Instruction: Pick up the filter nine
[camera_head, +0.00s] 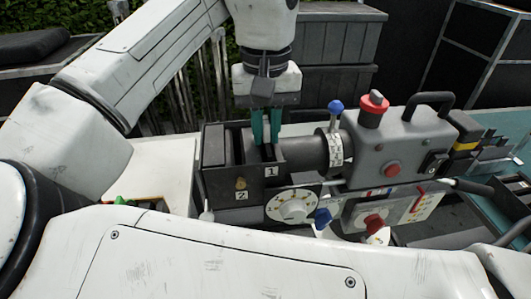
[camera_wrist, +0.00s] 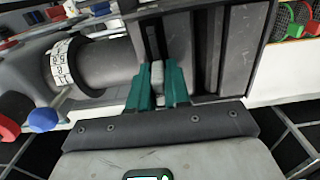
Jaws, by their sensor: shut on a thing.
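No marking nine is readable on anything in view, so I cannot tell which thing is filter nine. My gripper (camera_head: 267,143) points down into the slot marked 1 of the dark slotted box (camera_head: 222,186). In the wrist view, the green fingers of my gripper (camera_wrist: 157,88) are shut on a small grey tab (camera_wrist: 157,72) in the slot. The tab's lower part is hidden in the box. Round mesh-faced pieces, one green (camera_wrist: 302,13) and one red (camera_wrist: 313,28), lie in a tray at the upper right of the wrist view.
A grey machine (camera_head: 395,145) with a red knob (camera_head: 373,103), a blue-topped lever (camera_head: 335,106) and a dark barrel (camera_head: 305,152) joins the box on the right. A dial (camera_head: 292,205) sits below. Dark crates (camera_head: 335,45) stand behind. A second slot, marked 2, is beside the first.

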